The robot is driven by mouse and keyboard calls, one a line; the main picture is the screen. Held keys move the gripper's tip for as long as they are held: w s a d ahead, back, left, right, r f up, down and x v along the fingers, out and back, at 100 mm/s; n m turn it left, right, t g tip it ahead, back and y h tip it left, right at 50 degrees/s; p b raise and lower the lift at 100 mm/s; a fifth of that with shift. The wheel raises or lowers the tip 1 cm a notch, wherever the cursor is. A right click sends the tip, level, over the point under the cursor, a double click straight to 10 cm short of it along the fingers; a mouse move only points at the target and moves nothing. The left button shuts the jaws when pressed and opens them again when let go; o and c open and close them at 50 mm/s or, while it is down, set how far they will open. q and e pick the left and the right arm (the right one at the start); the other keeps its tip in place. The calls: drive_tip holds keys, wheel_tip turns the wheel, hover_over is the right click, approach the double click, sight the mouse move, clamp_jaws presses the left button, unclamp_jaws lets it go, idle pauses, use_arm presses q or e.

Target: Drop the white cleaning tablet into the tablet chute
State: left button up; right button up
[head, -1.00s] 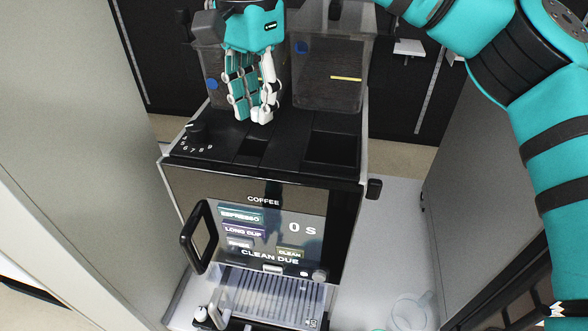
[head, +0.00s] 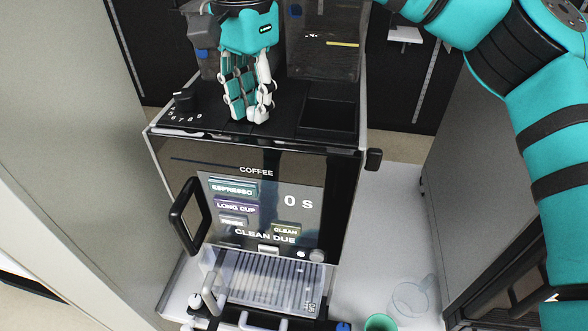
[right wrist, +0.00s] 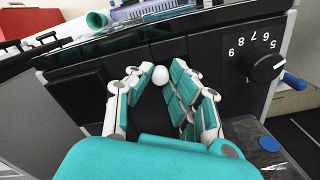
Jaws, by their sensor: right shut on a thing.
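My right gripper (head: 248,116) is over the top of the coffee machine (head: 172,148), fingers pointing down. In the right wrist view it is shut on the white tablet (right wrist: 160,75), a small round piece between the fingertips. The fingers hide the tablet in the head view. A small dark opening (right wrist: 168,49) lies just beyond the fingertips in the wrist view; it looks like the chute, but I cannot read a label. A larger dark rectangular recess (head: 328,116) is to the right of the fingers. My left gripper is not in view.
Two dark see-through hoppers stand at the back of the machine, the right one (head: 322,60) beside the gripper. A knob (head: 184,99) sits at the top left. The screen reads CLEAN DUE (head: 265,237). A green cup (head: 380,323) and a clear jug (head: 412,298) stand at lower right.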

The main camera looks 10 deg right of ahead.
drive_tip(key=shift+o, duration=1.4)
drive_tip(key=shift+s+r, duration=0.1)
drive_tip(key=shift+s, duration=0.05)
drive_tip(key=o, duration=0.5)
drive_tip(key=shift+c, duration=0.2)
drive_tip(key=shift+r, duration=0.1)
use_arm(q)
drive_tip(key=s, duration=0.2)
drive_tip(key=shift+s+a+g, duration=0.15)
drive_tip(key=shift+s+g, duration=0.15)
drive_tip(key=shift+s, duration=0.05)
use_arm(e)
wheel_tip(320, 180, up, 12)
drive_tip(key=shift+f, duration=0.15)
